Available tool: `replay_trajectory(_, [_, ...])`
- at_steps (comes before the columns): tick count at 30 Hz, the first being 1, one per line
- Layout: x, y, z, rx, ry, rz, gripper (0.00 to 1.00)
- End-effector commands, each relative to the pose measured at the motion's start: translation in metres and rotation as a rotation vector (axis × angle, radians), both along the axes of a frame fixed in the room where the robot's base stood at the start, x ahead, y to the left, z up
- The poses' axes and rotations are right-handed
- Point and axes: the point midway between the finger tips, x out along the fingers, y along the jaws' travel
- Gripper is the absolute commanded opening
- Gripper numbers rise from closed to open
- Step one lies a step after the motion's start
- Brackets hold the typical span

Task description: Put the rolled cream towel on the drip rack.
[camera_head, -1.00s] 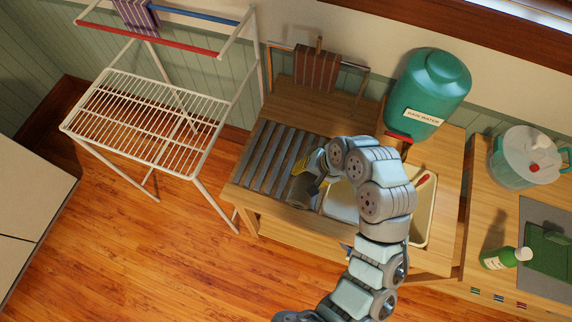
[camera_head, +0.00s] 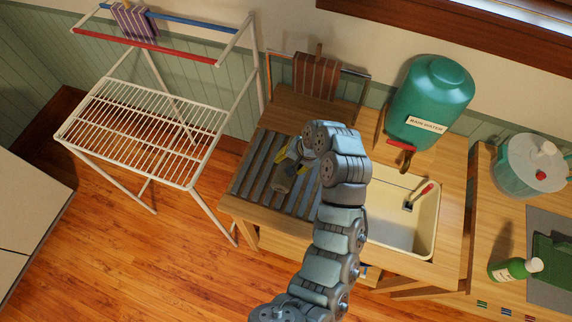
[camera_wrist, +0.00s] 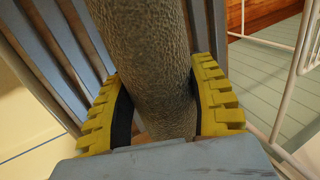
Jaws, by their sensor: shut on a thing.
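My gripper (camera_wrist: 163,105) is shut on the rolled cream towel (camera_wrist: 150,50), its yellow fingers on either side of it. The roll has a rough weave and looks grey-brown in shade in the wrist view. The rack's slats (camera_wrist: 45,60) also show behind the towel in the wrist view. I cannot tell whether the towel touches the slats. My arm hides the rack's right part.
A white wire airer (camera_head: 140,125) stands to the left, with a striped cloth (camera_head: 133,22) on its rail. Behind the drip rack a brown striped cloth (camera_head: 316,77) hangs on a small stand. The sink (camera_head: 425,230) holds a red-handled brush. A green rain-water tank (camera_head: 432,95) stands behind it.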

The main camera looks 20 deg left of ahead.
Motion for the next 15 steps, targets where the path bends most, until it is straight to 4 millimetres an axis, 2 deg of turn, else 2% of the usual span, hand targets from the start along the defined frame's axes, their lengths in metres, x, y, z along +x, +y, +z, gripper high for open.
replay_trajectory(6, [0.011,0.012,-0.019,0.001,0.002,0.001,0.17])
replay_trajectory(15, [0.017,0.019,-0.03,0.0,0.001,0.001,0.17])
